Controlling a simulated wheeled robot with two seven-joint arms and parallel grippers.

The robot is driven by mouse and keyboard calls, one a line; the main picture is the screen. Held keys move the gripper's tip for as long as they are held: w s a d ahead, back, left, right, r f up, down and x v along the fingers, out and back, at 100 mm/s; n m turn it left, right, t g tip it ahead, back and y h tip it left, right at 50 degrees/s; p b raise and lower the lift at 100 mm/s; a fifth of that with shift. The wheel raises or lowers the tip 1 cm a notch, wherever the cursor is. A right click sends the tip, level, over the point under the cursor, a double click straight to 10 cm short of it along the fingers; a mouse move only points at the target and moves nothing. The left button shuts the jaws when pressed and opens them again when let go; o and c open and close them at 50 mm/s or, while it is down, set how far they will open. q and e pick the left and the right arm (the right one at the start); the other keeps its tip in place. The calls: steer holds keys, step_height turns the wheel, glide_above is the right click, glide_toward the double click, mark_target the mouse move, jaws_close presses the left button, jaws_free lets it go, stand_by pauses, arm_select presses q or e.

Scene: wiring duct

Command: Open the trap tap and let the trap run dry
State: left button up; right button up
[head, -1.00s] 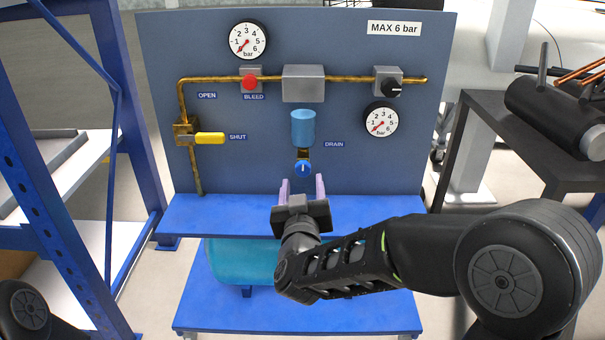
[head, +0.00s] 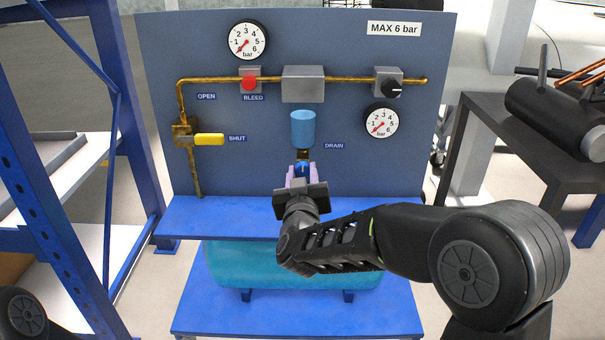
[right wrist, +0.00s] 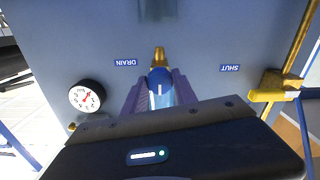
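The trap is a light blue cup (head: 303,127) under a grey block (head: 303,84) on the panel. The trap tap (head: 302,169) is a blue round knob on a short brass stem below it, left of the DRAIN label. My right gripper (head: 302,177) reaches up to it from the front, its purple fingers on both sides of the knob, seemingly closed on it. The right wrist view shows the knob (right wrist: 160,80) between the fingertips, its white mark running along the fingers. Whether water stands in the trap cannot be told. My left gripper is out of view.
A yellow lever valve (head: 209,139) points to SHUT at the panel's left. A red bleed button (head: 249,83), black regulator knob (head: 393,90) and two gauges (head: 246,41) sit above. A blue shelf (head: 225,213) juts out below; a black bench (head: 535,130) stands right.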

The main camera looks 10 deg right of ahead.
jaws_close()
steer(key=shift+m, duration=0.4)
steer(key=m+b, duration=0.2)
steer(key=shift+f+m, duration=0.15)
steer(key=shift+m, duration=0.15)
steer(key=m+b, duration=0.3)
steer(key=m, duration=0.1)
steer(key=m+b, duration=0.3)
steer(key=m, duration=0.2)
steer(key=shift+m+b, duration=1.1)
steer(key=shift+m, duration=0.4)
